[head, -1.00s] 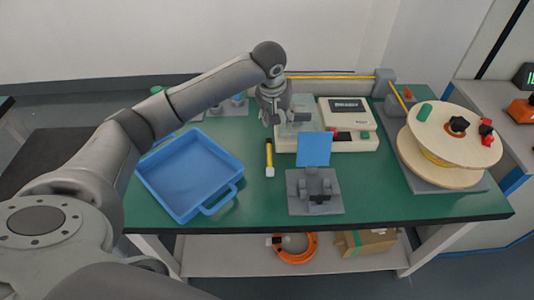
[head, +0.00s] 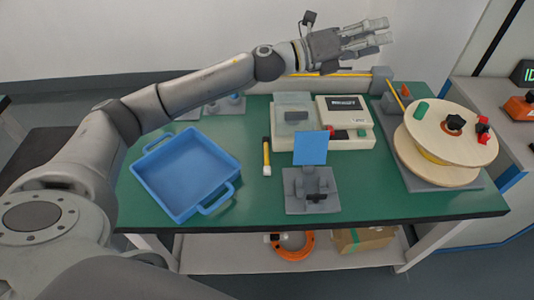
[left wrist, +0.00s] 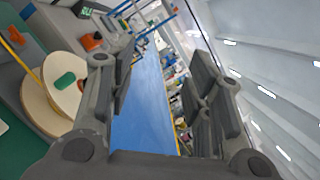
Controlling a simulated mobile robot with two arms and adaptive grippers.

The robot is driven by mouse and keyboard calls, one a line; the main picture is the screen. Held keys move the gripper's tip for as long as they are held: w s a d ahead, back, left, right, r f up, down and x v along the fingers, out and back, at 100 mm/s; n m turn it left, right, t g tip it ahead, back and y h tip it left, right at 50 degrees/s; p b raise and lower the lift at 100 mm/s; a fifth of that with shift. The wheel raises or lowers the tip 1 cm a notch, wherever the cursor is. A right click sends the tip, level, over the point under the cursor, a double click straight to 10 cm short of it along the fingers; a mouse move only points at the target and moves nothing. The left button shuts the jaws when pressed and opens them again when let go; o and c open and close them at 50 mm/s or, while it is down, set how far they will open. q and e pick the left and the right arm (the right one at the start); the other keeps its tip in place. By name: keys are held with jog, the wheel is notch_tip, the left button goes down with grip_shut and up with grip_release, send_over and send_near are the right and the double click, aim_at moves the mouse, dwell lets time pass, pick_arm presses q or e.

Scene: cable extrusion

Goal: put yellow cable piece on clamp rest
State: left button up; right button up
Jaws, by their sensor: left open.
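My left gripper (head: 382,32) is high at the back of the table, pointing right, open with nothing between its fingers. Its spread fingers also fill the left wrist view (left wrist: 155,75). A short yellow piece (head: 267,155) with a dark upper end and a pale lower end lies on the green table. A longer yellow cable (head: 340,74) runs along the table's back edge; I cannot tell which is the cable piece. A grey clamp-like fixture (head: 312,203) with a blue plate (head: 310,148) stands at the front middle. My right gripper is not in view.
A blue tray (head: 147,180) sits at the left. A label printer (head: 346,112) is behind the fixture. A wooden cable spool (head: 455,140) stands at the right, beside a grey block (head: 381,79). The green table (head: 375,195) is bare at the front right.

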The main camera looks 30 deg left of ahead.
pick_arm(q)
jog(key=s+d+f+m+g, duration=0.4)
jog(key=s+m+g, duration=0.1)
jog(key=m, duration=0.4)
jog(key=m+g+y, duration=0.8)
jog(key=m+y, duration=0.7)
jog(key=m, duration=0.6)
send_over(267, 172)
notch_tip(267, 172, down, 22)
notch_tip(267, 172, down, 5)
jog(key=shift+a+f+p, duration=0.1)
jog(key=shift+f+p, duration=0.1)
jog(key=shift+p, duration=0.65)
notch_tip(267, 172, down, 4)
jog(key=shift+f+p, duration=0.1)
jog(key=shift+p, duration=0.7)
jog(key=shift+f, duration=0.5)
jog(key=shift+w, duration=0.1)
grip_shut()
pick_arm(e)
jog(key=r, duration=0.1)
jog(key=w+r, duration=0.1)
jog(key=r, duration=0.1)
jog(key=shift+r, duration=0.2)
pick_arm(q)
jog(key=shift+r, duration=0.1)
